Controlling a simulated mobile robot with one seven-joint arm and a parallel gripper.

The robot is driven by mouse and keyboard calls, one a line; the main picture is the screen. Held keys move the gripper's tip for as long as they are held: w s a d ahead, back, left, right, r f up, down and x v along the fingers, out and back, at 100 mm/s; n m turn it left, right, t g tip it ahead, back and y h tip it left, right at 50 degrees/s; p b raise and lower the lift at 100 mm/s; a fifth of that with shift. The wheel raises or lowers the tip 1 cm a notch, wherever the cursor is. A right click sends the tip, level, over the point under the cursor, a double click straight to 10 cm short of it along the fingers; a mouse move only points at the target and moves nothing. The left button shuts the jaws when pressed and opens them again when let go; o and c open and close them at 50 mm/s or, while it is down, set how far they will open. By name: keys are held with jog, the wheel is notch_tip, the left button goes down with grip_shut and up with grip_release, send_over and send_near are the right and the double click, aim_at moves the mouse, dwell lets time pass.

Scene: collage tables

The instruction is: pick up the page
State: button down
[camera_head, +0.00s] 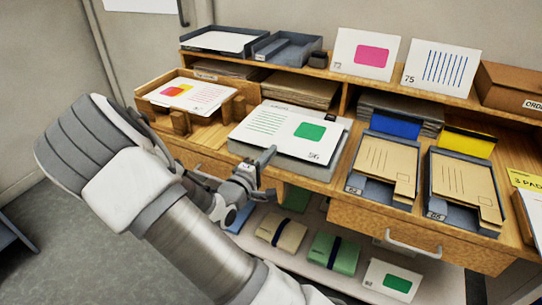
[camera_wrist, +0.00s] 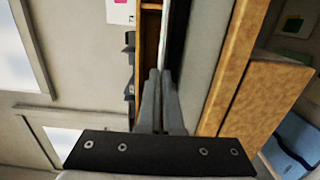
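The page (camera_head: 290,132) is white with green text lines and a green square. It lies on a grey block (camera_head: 300,150) on the desk, and part of the block shows around its edge. My gripper (camera_head: 268,158) is at the page's front edge, with one finger over its margin. In the wrist view my fingertips (camera_wrist: 161,72) are nearly together. The page shows there as a thin white strip (camera_wrist: 174,28) running to the tips. The fingers look shut on its edge, though the contact itself is small and partly hidden.
A wooden tray (camera_head: 170,105) with another sheet is at left. Two grey trays with tan envelopes (camera_head: 377,165) (camera_head: 466,190) stand at right. A shelf behind holds cards and a brown box (camera_head: 512,88). Below are a drawer handle (camera_head: 412,247) and a lower shelf with bundles.

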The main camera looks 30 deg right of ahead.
jog(key=s+d+r+p, duration=0.5)
jog(key=s+r+p, duration=0.4)
jog(key=p, duration=0.5)
jog(key=shift+s, duration=0.6)
jog(key=shift+d+f+p, duration=0.1)
jog(key=shift+p, duration=0.25)
